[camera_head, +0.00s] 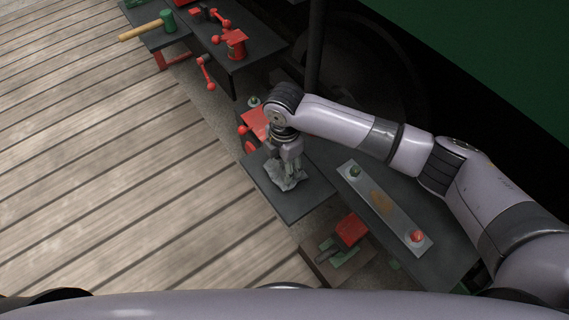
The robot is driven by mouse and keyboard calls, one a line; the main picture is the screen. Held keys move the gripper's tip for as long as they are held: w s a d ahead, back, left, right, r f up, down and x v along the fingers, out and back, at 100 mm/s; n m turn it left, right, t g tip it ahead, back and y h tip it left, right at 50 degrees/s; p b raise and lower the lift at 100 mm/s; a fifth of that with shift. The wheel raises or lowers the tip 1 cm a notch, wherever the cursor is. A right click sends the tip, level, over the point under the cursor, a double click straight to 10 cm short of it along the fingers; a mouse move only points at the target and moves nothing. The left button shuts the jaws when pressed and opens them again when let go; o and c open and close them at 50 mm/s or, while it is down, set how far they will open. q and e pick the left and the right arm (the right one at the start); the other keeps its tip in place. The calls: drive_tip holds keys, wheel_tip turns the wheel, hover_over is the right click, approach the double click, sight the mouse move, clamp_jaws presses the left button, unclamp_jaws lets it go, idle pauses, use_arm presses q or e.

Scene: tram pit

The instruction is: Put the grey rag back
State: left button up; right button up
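The grey rag (285,178) lies crumpled on a small dark shelf (296,207) near the middle of the head view. My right arm comes in from the right, and my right gripper (287,163) points down right over the rag, its fingertips at or touching the cloth. The gripper hides part of the rag. I cannot tell whether its fingers are closed on the cloth. My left gripper is not in view.
A metal panel (376,196) with a green and a red knob lies on the dark bench right of the shelf. A red block (351,229) is below it. A green-headed mallet (167,22) and red tools stand at the top. Wooden planks (110,170) on the left are clear.

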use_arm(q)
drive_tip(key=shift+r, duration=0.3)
use_arm(e)
drive_tip(key=shift+f, duration=0.5)
drive_tip(key=shift+f, duration=0.1)
drive_tip(key=o, duration=1)
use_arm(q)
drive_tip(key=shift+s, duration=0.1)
use_arm(e)
drive_tip(key=shift+o, duration=0.2)
drive_tip(key=shift+f, duration=0.1)
drive_tip(key=r, duration=0.1)
drive_tip(key=r+b, duration=0.1)
drive_tip(key=r, duration=0.3)
drive_tip(key=shift+w+d, duration=0.3)
drive_tip(key=shift+w, duration=0.1)
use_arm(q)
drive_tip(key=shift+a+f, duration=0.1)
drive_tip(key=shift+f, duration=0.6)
use_arm(e)
wheel_tip(320, 180, up, 12)
drive_tip(key=shift+r, duration=0.2)
drive_tip(key=shift+s+d, duration=0.1)
